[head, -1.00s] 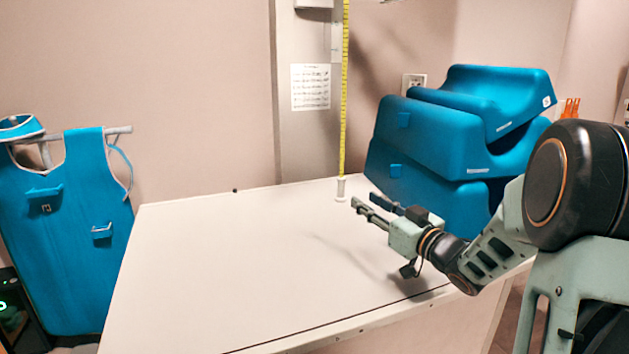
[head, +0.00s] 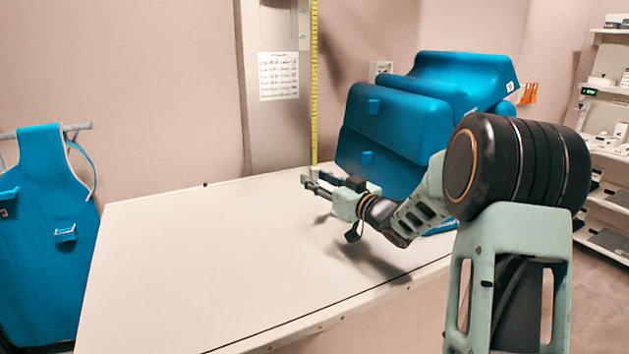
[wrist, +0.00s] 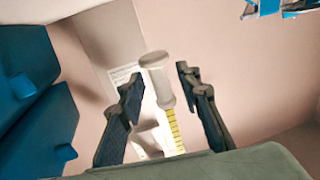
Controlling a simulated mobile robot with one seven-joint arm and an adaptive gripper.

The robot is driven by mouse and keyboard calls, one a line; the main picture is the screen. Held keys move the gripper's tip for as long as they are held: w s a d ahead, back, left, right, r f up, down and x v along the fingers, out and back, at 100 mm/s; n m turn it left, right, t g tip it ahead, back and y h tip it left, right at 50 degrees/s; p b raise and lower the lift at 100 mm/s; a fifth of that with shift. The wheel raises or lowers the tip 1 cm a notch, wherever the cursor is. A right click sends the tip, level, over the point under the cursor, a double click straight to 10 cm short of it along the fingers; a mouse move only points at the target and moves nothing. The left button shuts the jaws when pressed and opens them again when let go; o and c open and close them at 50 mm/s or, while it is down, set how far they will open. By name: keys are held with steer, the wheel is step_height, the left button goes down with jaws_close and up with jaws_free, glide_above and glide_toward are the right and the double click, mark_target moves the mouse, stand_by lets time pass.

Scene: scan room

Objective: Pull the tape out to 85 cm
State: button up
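The yellow tape (head: 314,90) hangs straight down along the grey column at the back of the table. A pale cylindrical pull (head: 315,171) is at its lower end, just above the table's back part. My gripper (head: 305,182) is level with the pull, its fingertips in front of it and partly covering it. In the wrist view, the pull (wrist: 157,78) shows between the two spread fingers, with gaps on both sides, and the tape (wrist: 174,130) runs away from it. The fingers are open and hold nothing. How deep the pull sits between them I cannot tell.
The white table (head: 190,260) is clear at left and front. Stacked blue foam blocks (head: 400,118) stand close behind my arm. A blue apron (head: 45,210) hangs at left. Shelves (head: 605,150) stand at far right. A printed sheet (head: 278,76) is on the column (head: 275,130).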

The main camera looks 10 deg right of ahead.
steer(key=shift+w+a, duration=0.3)
steer(key=shift+w, duration=0.15)
jaws_close()
